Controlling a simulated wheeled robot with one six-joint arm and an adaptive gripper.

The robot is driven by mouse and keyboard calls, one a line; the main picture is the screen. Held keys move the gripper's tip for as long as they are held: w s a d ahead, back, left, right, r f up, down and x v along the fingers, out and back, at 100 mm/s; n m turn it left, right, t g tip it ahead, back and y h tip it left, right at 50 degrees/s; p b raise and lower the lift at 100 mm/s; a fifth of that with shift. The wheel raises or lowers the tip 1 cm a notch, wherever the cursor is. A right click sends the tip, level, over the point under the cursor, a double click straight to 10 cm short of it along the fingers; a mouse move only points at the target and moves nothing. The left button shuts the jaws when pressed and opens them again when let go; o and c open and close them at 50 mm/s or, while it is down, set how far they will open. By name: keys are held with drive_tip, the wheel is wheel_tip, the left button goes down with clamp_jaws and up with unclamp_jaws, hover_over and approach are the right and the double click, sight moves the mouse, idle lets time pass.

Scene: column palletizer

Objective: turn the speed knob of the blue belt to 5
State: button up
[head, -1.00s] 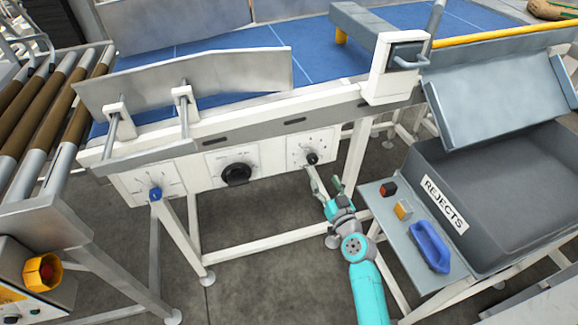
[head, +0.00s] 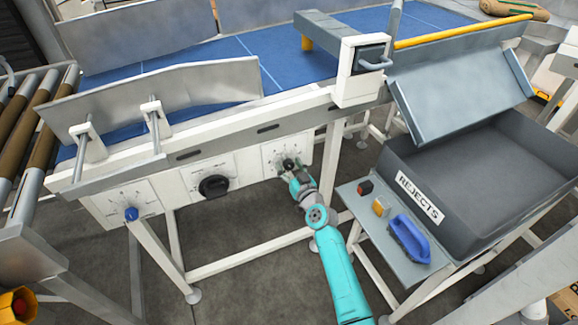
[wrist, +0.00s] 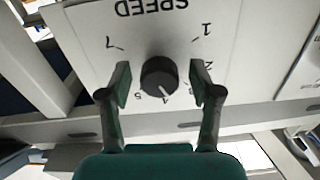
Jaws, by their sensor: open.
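The blue belt (head: 205,60) runs along the top of a white frame. Its speed panel (head: 272,154) is at the right end of the frame's front. The small black speed knob (head: 290,162) is on it and shows large in the wrist view (wrist: 158,76), where the panel appears upside down. The knob's pale mark points at about 4. My gripper (wrist: 160,84) is open, with one finger on each side of the knob and small gaps visible; I cannot tell whether either touches. In the head view, my gripper (head: 286,172) partly covers the panel.
A large black knob (head: 213,187) and a blue knob (head: 131,214) are on panels to the left. At right, a shelf with buttons and a blue handle (head: 409,239) adjoins the grey REJECTS bin (head: 470,165). A frame leg (head: 325,165) stands just right of the panel.

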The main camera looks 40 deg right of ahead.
drive_tip(key=shift+w, duration=0.2)
drive_tip(key=c, duration=1.2)
drive_tip(key=shift+o, duration=0.2)
drive_tip(key=shift+m, duration=0.4)
drive_tip(key=m, duration=1.1)
drive_tip(key=shift+m, duration=0.4)
